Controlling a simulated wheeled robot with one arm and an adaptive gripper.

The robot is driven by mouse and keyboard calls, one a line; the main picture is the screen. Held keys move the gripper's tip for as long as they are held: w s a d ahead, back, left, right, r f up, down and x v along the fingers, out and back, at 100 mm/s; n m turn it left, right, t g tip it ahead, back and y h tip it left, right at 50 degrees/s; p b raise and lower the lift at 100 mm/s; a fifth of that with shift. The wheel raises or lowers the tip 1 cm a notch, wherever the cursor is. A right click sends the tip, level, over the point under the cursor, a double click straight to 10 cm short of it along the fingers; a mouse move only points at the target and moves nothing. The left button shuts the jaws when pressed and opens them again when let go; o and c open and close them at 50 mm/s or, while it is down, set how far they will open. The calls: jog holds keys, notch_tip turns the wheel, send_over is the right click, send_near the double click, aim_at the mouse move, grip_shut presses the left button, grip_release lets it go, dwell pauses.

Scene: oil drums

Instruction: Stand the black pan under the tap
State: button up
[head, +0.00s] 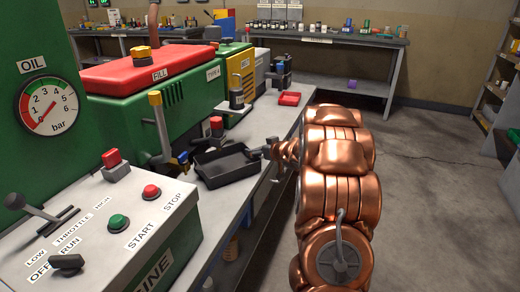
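The black pan (226,166) is a shallow rectangular tray. It looks level and empty, beside the green engine at the near end of the grey bench. I cannot tell whether it rests on the bench or is held just above it. My gripper (270,149), at the end of my copper arm, is at the pan's right end, at or touching its rim. Its fingers are small and partly hidden, so I cannot see whether they are closed on the pan. A yellow-topped lever (157,125) stands left of the pan, with a small blue part below; the tap's outlet is not clear.
A grey control box (95,225) with red and green buttons fills the near left. A red tray (289,98) and a dark bench device (281,72) stand farther along the bench. Open floor (430,190) lies at right.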

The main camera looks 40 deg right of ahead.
jog(key=d+v, duration=0.1)
jog(key=v, duration=1.1)
jog(key=shift+a, duration=0.45)
